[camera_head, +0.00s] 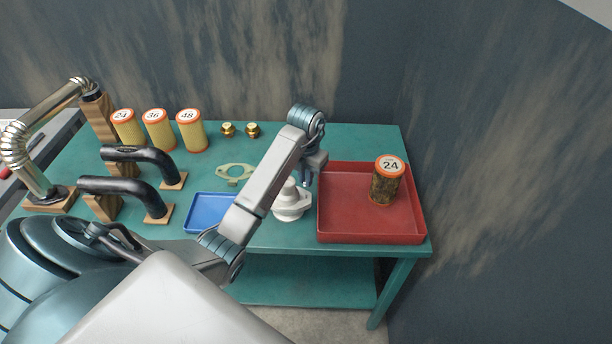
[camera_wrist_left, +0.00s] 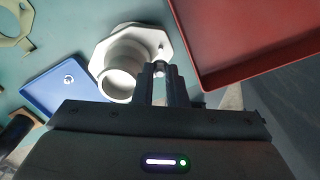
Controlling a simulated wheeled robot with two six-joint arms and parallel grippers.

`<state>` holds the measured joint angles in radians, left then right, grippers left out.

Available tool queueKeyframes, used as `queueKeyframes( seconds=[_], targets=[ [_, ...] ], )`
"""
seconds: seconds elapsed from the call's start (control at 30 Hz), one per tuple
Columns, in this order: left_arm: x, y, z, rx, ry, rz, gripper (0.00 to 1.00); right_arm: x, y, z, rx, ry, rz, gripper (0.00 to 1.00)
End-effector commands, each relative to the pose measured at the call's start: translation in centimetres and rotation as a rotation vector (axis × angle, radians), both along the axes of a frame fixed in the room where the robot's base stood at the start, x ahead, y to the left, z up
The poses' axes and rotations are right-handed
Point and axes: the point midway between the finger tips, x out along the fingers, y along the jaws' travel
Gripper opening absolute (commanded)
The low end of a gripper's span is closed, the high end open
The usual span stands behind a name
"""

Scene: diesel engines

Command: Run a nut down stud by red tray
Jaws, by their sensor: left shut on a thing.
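My left gripper (camera_head: 305,183) reaches down beside the white flanged fitting (camera_head: 291,204), close to the left edge of the red tray (camera_head: 370,232). In the left wrist view its fingers (camera_wrist_left: 159,74) are shut on a small shiny piece, likely a nut (camera_wrist_left: 158,67), at the flange's edge. The white fitting (camera_wrist_left: 122,62) has a round neck and an angular flange. The stud is hard to make out, and I cannot tell whether the nut is on it. Another nut (camera_wrist_left: 69,79) lies in the blue tray (camera_wrist_left: 48,85). My right gripper is not in view.
A canister marked 24 (camera_head: 384,187) stands in the red tray. A flat gasket (camera_head: 235,172), brass fittings (camera_head: 228,129), yellow filters (camera_head: 158,130) and black pipes (camera_head: 140,155) on wooden blocks occupy the green table (camera_head: 350,140). The table's back right is clear.

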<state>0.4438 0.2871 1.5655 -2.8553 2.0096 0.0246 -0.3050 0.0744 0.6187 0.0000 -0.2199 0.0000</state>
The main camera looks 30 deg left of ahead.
Motion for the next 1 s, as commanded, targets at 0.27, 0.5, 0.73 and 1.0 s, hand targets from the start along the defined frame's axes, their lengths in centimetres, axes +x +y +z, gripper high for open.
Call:
queueKeyframes(
  seconds=[0.27,0.5,0.73,1.0],
  targets=[
    [0.0,0.0,-2.7,0.0,0.0,0.0,0.0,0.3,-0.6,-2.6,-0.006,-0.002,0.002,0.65],
    [0.0,0.0,-4.5,0.0,0.001,0.0,0.0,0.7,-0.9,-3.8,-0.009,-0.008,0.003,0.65],
    [0.0,0.0,-4.2,0.0,0.001,0.0,0.0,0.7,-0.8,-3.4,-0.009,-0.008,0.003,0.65],
    [0.0,0.0,-4.3,0.0,0.0,0.0,0.0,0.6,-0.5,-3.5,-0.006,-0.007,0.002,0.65]
  ],
)
